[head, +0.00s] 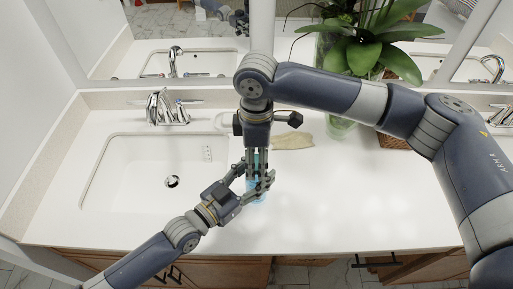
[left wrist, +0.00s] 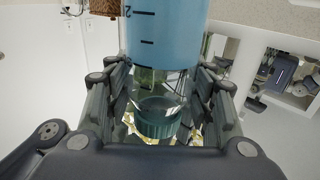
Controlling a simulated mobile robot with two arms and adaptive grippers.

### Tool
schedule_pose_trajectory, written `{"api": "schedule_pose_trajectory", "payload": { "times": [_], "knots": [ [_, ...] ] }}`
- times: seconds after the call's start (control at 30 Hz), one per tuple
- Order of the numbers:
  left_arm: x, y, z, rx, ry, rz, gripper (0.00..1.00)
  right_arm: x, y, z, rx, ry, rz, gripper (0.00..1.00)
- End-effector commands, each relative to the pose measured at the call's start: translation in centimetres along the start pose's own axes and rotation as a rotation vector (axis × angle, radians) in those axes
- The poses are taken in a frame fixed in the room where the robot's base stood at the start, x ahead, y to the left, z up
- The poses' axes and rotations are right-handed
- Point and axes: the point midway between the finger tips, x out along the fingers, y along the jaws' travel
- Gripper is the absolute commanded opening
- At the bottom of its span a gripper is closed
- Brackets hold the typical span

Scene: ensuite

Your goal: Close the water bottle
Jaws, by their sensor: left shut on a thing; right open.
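The water bottle (head: 254,197) shows in the head view as a small light-blue patch, mostly hidden by my grippers. My left gripper (head: 257,181) is shut on it above the counter, right of the sink. In the left wrist view the bottle (left wrist: 168,42) is blue with dark marks, between the left fingers (left wrist: 160,85). A ridged teal cap (left wrist: 157,125) shows below the clear part of the bottle there; I cannot tell whether it is seated. My right gripper (head: 258,160) is open, pointing down over the bottle, its fingers close to the left gripper.
A white sink (head: 125,175) with a chrome faucet (head: 160,106) is at the left. A beige item (head: 292,142) lies behind the grippers. A leafy plant (head: 365,45) in a glass vase stands at the back right. The counter (head: 350,205) is clear to the right.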

Motion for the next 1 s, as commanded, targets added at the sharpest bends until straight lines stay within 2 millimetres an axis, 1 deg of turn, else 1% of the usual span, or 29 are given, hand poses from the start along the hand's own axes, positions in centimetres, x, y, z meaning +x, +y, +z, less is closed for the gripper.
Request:
{"api": "schedule_pose_trajectory", "payload": {
  "times": [0.1,0.3,0.33,0.37,0.4,0.47,0.5,0.53,0.9,0.93,0.97,1.0],
  "knots": [
    [0.02,-0.03,-0.06,0.001,0.001,0.000,0.00,0.33,0.01,0.02,0.000,0.000,0.000,0.57],
    [0.02,-0.02,-0.06,0.001,0.001,0.000,0.00,0.33,0.01,0.02,0.000,0.000,0.000,0.57],
    [0.02,-0.02,-0.06,0.001,0.001,0.000,0.00,0.32,0.01,0.02,0.000,0.000,0.000,0.55],
    [0.02,-0.02,-0.06,0.001,0.001,0.000,0.00,0.32,0.01,0.02,0.000,0.000,0.000,0.48],
    [0.02,-0.02,-0.06,0.001,0.001,0.000,0.00,0.31,0.01,0.02,0.000,0.000,0.000,0.39],
    [0.02,-0.02,-0.06,0.001,0.001,0.000,0.00,0.31,0.01,0.02,0.000,0.000,0.000,0.25],
    [0.02,-0.02,-0.06,0.001,0.001,0.000,0.00,0.30,0.01,0.01,0.000,0.000,0.000,0.16],
    [0.02,-0.02,-0.06,0.001,0.001,0.000,0.00,0.30,0.01,0.01,0.000,0.000,0.000,0.10],
    [0.01,-0.02,-0.06,0.001,0.001,0.000,0.00,0.28,0.02,-0.01,0.020,0.000,0.001,0.09],
    [0.01,-0.02,-0.06,0.001,0.001,0.000,0.00,0.28,0.02,-0.01,0.020,0.000,0.000,0.45],
    [0.01,-0.01,-0.06,0.001,0.001,0.000,0.00,0.28,0.02,-0.01,0.020,0.000,0.000,0.52],
    [0.01,-0.01,-0.06,0.001,0.001,0.000,0.00,0.28,0.02,-0.01,0.020,0.000,0.000,0.61]
  ]
}}
